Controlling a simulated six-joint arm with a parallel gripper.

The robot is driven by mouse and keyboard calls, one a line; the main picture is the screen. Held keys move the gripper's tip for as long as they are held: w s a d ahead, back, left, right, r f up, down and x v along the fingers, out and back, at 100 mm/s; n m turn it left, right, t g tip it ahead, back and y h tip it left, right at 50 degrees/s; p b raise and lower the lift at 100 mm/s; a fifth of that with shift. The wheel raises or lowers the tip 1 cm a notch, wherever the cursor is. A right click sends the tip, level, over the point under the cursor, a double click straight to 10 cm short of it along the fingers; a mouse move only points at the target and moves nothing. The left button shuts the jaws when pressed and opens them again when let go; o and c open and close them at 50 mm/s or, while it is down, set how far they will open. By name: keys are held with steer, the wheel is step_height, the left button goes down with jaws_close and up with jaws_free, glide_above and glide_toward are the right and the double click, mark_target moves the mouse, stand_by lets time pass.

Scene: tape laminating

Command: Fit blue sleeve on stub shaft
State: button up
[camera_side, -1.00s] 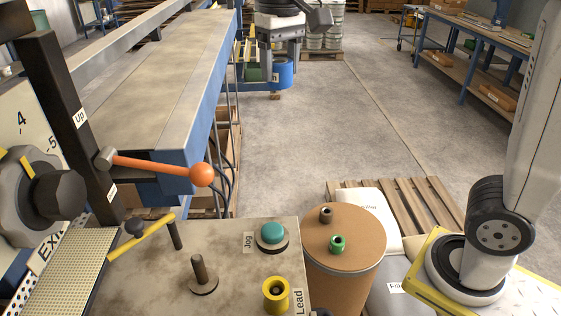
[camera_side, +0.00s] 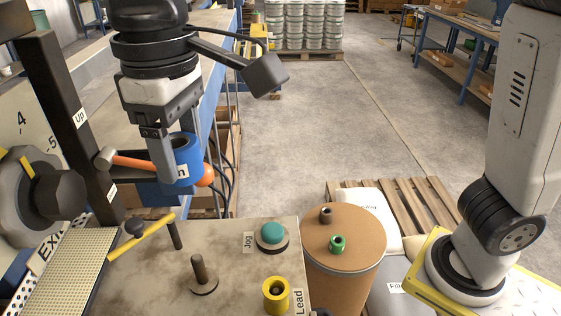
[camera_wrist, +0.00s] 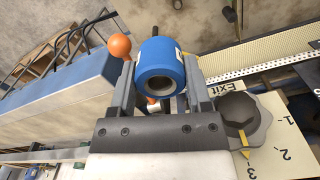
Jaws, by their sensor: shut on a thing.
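The blue sleeve (camera_side: 184,158) is a short, thick ring with a white label, held by my gripper (camera_side: 172,165). In the wrist view the sleeve (camera_wrist: 161,70) sits between the two fingers of my gripper (camera_wrist: 162,85), and its round bore shows. The stub shaft is probably the short dark upright post (camera_side: 198,270) on a round base on the worn grey panel, with a second thinner post (camera_side: 175,236) behind it. The sleeve is above and behind these posts, apart from them, in front of the orange-knobbed lever.
The orange-knobbed lever (camera_side: 135,162) is close to the sleeve. A teal Jog button (camera_side: 271,235), a yellow ring (camera_side: 276,294) and a yellow bar (camera_side: 141,238) are on the panel.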

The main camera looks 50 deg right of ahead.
steer(key=s+a, duration=0.2)
steer(key=a, duration=0.1)
glide_above(196, 257)
steer(key=shift+n, duration=0.4)
step_height(196, 257, down, 4)
steer(key=shift+f, duration=0.55)
steer(key=shift+f, duration=0.2)
steer(key=shift+f, duration=4.25)
steer(key=shift+f, duration=0.2)
steer(key=o, duration=1.3)
steer(key=shift+o, duration=0.2)
steer(key=shift+r, duration=0.15)
